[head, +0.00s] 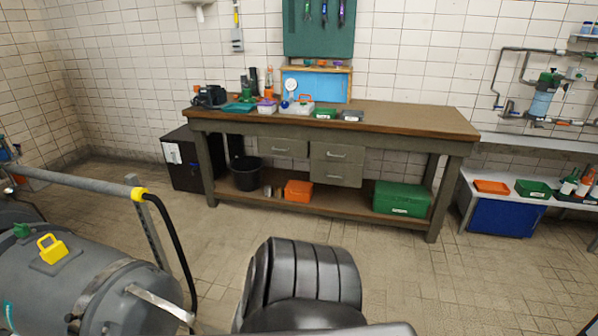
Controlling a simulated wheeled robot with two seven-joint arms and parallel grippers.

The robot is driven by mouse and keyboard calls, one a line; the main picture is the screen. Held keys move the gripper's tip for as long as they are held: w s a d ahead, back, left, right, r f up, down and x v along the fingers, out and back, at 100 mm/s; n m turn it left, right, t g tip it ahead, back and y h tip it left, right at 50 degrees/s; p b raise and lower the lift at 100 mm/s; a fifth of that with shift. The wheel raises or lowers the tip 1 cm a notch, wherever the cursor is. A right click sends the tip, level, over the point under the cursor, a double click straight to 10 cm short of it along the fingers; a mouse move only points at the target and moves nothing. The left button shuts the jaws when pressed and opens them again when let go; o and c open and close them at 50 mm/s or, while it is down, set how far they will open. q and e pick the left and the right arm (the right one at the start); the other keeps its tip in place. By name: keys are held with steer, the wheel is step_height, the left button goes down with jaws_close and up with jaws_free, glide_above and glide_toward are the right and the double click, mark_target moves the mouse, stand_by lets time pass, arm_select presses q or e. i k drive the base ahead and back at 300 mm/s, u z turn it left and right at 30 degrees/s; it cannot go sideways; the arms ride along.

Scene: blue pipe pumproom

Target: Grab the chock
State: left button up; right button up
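I cannot identify a chock with certainty. A small yellow block with a loop-shaped top (52,249) sits on a grey pad on top of the grey tank (60,290) at the lower left; I cannot tell if it is the chock. An orange box-like thing (298,190) lies on the lower shelf of the workbench. Neither of my grippers is in view.
A wooden-topped workbench (400,118) with drawers stands against the back wall, with several items on it. A black bucket (246,174) and a green case (402,198) are on its lower shelf. A grey rail (75,182) rises by the tank. Tiled floor before the bench is clear.

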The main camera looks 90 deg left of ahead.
mark_target(54, 252)
steer(key=u, duration=0.05)
steer(key=i, duration=0.2)
steer(key=u, duration=2.7)
steer(key=i, duration=2.1)
steer(key=u, duration=1.25)
